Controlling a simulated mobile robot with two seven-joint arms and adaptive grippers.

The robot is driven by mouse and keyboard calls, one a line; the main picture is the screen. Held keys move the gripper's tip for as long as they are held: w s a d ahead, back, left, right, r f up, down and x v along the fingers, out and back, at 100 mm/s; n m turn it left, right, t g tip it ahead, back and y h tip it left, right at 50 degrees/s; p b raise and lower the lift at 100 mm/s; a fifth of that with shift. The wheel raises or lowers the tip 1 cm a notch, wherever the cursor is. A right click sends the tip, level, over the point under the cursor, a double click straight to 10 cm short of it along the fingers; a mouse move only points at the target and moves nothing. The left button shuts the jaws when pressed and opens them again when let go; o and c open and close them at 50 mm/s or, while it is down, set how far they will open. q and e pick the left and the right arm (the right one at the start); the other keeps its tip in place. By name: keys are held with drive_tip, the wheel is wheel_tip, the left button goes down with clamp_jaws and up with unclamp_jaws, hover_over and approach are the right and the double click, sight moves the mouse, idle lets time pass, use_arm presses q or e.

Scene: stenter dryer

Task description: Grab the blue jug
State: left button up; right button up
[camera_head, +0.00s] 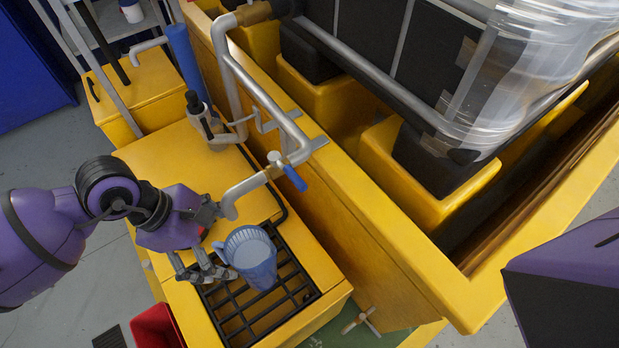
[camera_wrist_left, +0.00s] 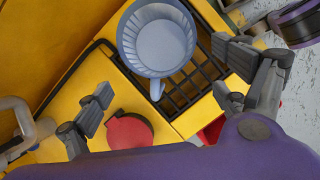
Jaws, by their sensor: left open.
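The blue jug (camera_head: 252,258) sits on a black grate (camera_head: 245,322) set in the top of a yellow unit. In the left wrist view the jug (camera_wrist_left: 158,42) shows its open, ribbed mouth, with the handle (camera_wrist_left: 156,90) toward my gripper. My left gripper (camera_head: 212,268) is just left of the jug in the head view. Its fingers are spread wide and empty. In the left wrist view the gripper (camera_wrist_left: 165,98) has one finger on each side of the handle's line, apart from it. My right gripper is not in view.
A grey pipe with a blue-handled valve (camera_head: 294,178) ends above the unit, close to my left wrist. A yellow trough (camera_head: 400,260) runs along the right. A red bin (camera_head: 156,326) stands below. A red disc (camera_wrist_left: 130,131) lies near the left fingers.

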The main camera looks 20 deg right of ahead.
sight(233, 251)
use_arm(q)
drive_tip(key=x, duration=0.4)
drive_tip(key=shift+s+d+b, duration=0.15)
drive_tip(key=shift+s+b, duration=0.15)
drive_tip(key=shift+b, duration=0.05)
drive_tip(key=b+x, duration=0.1)
drive_tip(key=x, duration=0.4)
drive_tip(key=shift+s+d+f, duration=0.1)
drive_tip(key=shift+d+f, duration=0.15)
drive_tip(key=c, duration=0.8)
drive_tip(key=shift+r, duration=0.1)
drive_tip(key=c, duration=1.3)
